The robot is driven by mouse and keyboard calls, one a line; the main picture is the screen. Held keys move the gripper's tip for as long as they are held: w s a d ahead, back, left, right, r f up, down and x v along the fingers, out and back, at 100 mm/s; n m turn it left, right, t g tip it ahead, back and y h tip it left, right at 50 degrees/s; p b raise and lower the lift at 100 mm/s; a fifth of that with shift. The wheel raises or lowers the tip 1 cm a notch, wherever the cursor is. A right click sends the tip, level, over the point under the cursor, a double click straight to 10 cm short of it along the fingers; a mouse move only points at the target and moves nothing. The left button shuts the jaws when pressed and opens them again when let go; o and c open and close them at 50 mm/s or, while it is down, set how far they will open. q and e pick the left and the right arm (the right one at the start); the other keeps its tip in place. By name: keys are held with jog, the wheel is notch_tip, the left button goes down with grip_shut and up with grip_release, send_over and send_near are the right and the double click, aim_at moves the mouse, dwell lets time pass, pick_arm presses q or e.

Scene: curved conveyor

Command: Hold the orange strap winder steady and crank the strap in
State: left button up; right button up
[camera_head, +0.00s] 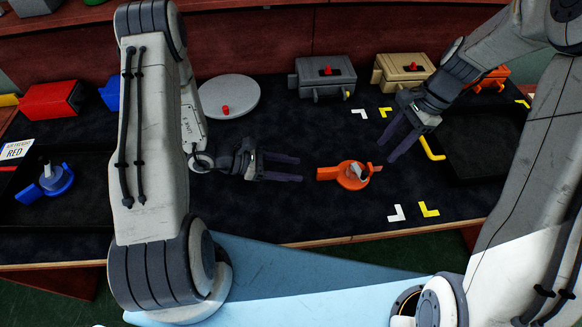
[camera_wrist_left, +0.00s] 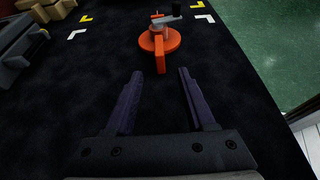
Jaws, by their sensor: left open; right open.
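The orange strap winder (camera_head: 351,181) lies on the dark table mat between my two grippers. It has a round body, a flat tab pointing left and a grey crank on top. In the left wrist view the winder (camera_wrist_left: 164,42) sits ahead of the fingers, its tab toward me. My left gripper (camera_head: 300,172) is open and empty, low over the mat, with its fingertips just short of the tab. My right gripper (camera_head: 388,150) is open and empty, above and to the right of the winder. No strap can be made out clearly.
A blue winder (camera_head: 52,180) lies in a dark tray at the left. A grey disc (camera_head: 228,97), a grey box (camera_head: 324,77) and a tan box (camera_head: 402,71) stand at the back. A black tray (camera_head: 485,150) is at the right. White and yellow corner marks lie on the mat.

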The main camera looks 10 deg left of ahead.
aim_at(325, 174)
pick_arm(q)
jog(key=x, duration=1)
jog(key=shift+d+f, duration=0.1)
jog(key=shift+f, duration=0.1)
jog(key=shift+c, duration=0.3)
grip_shut()
dwell(2.0)
